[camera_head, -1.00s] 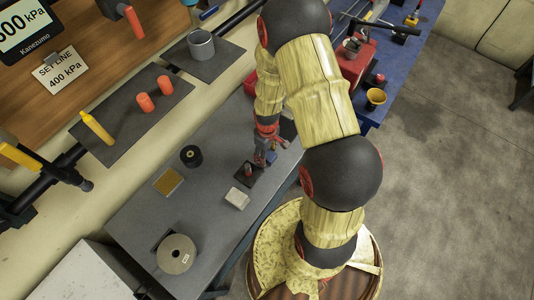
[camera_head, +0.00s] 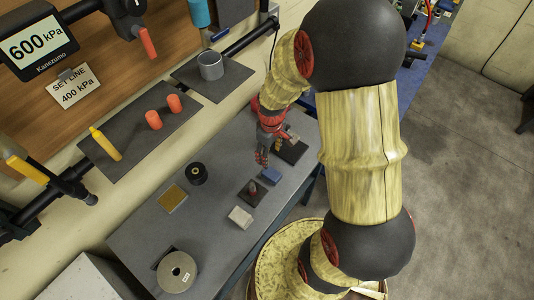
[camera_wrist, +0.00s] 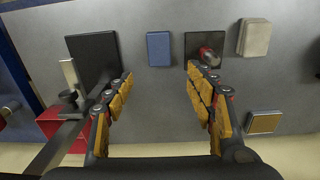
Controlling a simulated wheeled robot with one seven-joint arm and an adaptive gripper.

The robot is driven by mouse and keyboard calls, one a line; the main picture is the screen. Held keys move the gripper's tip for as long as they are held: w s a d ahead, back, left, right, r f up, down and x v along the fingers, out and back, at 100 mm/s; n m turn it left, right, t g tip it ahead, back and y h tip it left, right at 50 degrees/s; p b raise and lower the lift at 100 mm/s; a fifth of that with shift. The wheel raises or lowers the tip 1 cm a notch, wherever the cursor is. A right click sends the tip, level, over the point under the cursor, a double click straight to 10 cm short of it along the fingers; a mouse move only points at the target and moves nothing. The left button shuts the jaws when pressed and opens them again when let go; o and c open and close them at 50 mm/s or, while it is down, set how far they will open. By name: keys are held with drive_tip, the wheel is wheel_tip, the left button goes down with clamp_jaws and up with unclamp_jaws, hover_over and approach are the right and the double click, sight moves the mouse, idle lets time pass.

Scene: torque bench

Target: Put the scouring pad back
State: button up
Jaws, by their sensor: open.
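A small flat blue block (camera_head: 271,175), possibly the scouring pad, lies on the grey bench. It also shows in the wrist view (camera_wrist: 159,48), ahead of the gap between my fingers and apart from them. My gripper (camera_head: 264,160) is open and empty above the bench, just behind the blue block; its spread fingers (camera_wrist: 160,82) show in the wrist view. A dark square plate (camera_wrist: 192,58) with a red-tipped item (camera_wrist: 209,57) is beside the block. A pale grey block (camera_head: 240,217) and a gold square with a light border (camera_head: 173,197) also lie there. I cannot tell for certain which is the pad.
A larger dark plate (camera_wrist: 93,52) with a metal tool beside it lies on the block's other side. A black spool (camera_head: 197,174) and a grey disc (camera_head: 177,271) stand on the bench. A shelf with orange cylinders (camera_head: 153,119) runs along the wall.

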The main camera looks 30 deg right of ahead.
wheel_tip(320, 180, up, 10)
drive_tip(key=a+f+t, duration=0.1)
drive_tip(key=a, duration=0.2)
drive_tip(key=s+a+r+m+t, duration=0.1)
drive_tip(key=s+a+r, duration=0.1)
drive_tip(key=s+r, duration=0.2)
drive_tip(key=s+a+r+m+t, duration=0.1)
drive_tip(key=s+a+r+t, duration=0.1)
drive_tip(key=r, duration=0.7)
drive_tip(key=s+a+r+m+t, duration=0.1)
drive_tip(key=s+a+r, duration=0.3)
drive_tip(key=s+r, duration=0.2)
drive_tip(key=shift+s+a+r+m, duration=0.25)
drive_tip(key=shift+s+r+m, duration=0.15)
drive_tip(key=shift+r, duration=0.35)
drive_tip(key=shift+f, duration=0.15)
wheel_tip(320, 180, down, 16)
drive_tip(key=b, duration=1.6)
